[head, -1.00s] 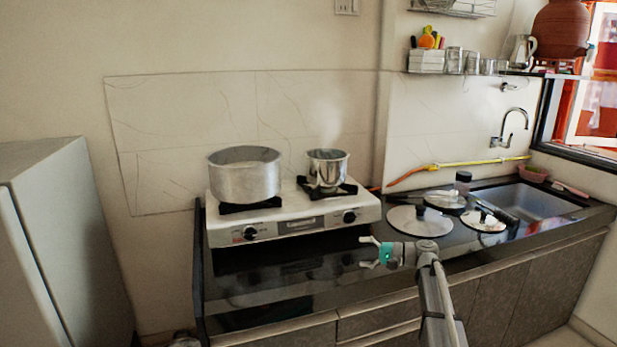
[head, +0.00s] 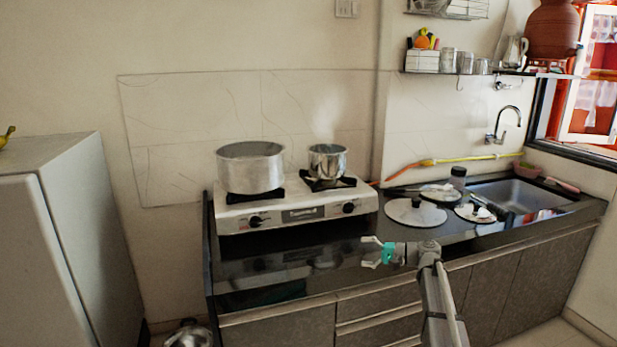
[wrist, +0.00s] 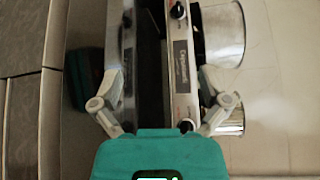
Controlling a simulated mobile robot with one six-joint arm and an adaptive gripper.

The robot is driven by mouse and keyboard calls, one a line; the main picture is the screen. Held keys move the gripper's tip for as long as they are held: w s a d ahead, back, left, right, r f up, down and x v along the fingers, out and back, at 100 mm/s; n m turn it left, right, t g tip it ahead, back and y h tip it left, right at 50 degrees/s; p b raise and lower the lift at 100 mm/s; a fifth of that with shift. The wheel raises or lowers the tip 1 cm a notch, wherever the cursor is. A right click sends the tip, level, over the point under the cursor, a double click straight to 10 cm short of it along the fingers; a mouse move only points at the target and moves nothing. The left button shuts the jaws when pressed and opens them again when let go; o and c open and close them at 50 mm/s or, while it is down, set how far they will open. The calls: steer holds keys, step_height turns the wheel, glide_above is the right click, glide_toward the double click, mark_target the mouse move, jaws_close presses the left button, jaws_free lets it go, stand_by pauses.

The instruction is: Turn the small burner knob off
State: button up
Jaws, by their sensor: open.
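The small burner knob (head: 348,208) is the black right-hand knob on the front panel of the white gas stove (head: 250,220). In the wrist view this knob (wrist: 186,125) shows low, just above the teal gripper body and partly cut off by it. A small steel pot (head: 328,161) stands on the small burner above the knob. My gripper (head: 367,252) is open and empty, apart from the knob. In the head view it is below and slightly right of the knob, in front of the stove. In the wrist view its two fingers (wrist: 160,85) are spread wide.
A large pot (head: 250,167) stands on the left burner, above the other knob (head: 256,221). Lids (head: 415,214) lie on the dark counter (head: 275,268) right of the stove, before the sink (head: 515,192). A fridge (head: 75,240) stands at the left.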

steer(key=s+a+f+n+g+h, duration=0.1)
steer(key=s+a+f+g+h, duration=0.2)
steer(key=s+f, duration=0.35)
steer(key=s+a+f+n+h, duration=0.2)
steer(key=s+f+h, duration=0.25)
steer(key=s, duration=0.35)
steer(key=s+d+f+n+g+h, duration=0.1)
steer(key=s+d+f+h, duration=0.15)
steer(key=s, duration=0.25)
steer(key=s+d+f+n+h, duration=0.1)
steer(key=s+h, duration=0.2)
steer(key=s, duration=0.2)
steer(key=s+d+f+g+h, duration=0.1)
steer(key=s+d+f+h, duration=0.15)
steer(key=s, duration=0.25)
step_height(320, 180, up, 19)
steer(key=p, duration=1.8)
steer(key=shift+a+f+h, duration=0.15)
steer(key=shift+a+h, duration=0.2)
steer(key=shift+a, duration=0.1)
